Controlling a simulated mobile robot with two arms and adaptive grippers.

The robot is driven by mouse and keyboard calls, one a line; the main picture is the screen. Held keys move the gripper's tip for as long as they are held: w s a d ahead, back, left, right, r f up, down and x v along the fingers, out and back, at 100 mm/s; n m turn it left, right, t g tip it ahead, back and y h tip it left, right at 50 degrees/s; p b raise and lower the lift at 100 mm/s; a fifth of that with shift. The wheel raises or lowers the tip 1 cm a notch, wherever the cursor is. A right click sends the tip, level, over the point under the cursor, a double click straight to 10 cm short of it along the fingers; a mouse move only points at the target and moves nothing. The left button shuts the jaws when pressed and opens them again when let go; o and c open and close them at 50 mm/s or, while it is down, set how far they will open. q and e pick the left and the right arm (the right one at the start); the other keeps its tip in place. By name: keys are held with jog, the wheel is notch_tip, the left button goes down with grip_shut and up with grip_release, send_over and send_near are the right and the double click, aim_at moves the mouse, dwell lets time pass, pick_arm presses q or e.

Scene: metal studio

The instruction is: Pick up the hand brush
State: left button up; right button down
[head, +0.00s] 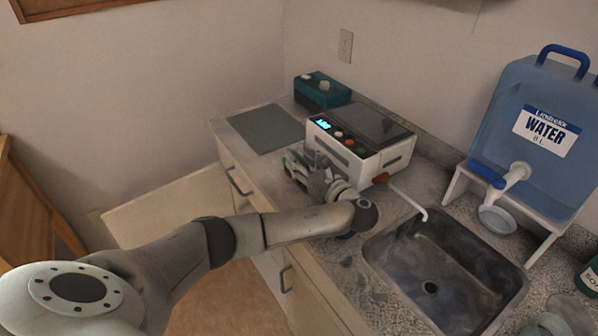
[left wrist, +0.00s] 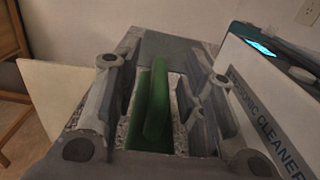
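The green hand brush (left wrist: 156,100) shows in the left wrist view, between the two fingers of my left gripper (left wrist: 166,85). Its raised green part stands in the gap, with visible room on both sides, so the fingers look open and apart from it. In the head view, my left gripper (head: 308,168) is low over the counter, beside the white ultrasonic cleaner. It hides most of the brush there; only bits of green show around the fingers. My right gripper is in neither view.
The white ultrasonic cleaner (head: 392,160) stands close on the right of my left gripper. A grey-green mat (head: 265,128) lies flat behind it, near a teal box (head: 322,93). A sink (head: 440,285) and a blue water container (head: 530,120) are to the right.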

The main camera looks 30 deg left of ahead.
pick_arm(q)
grip_shut()
dwell(0.5)
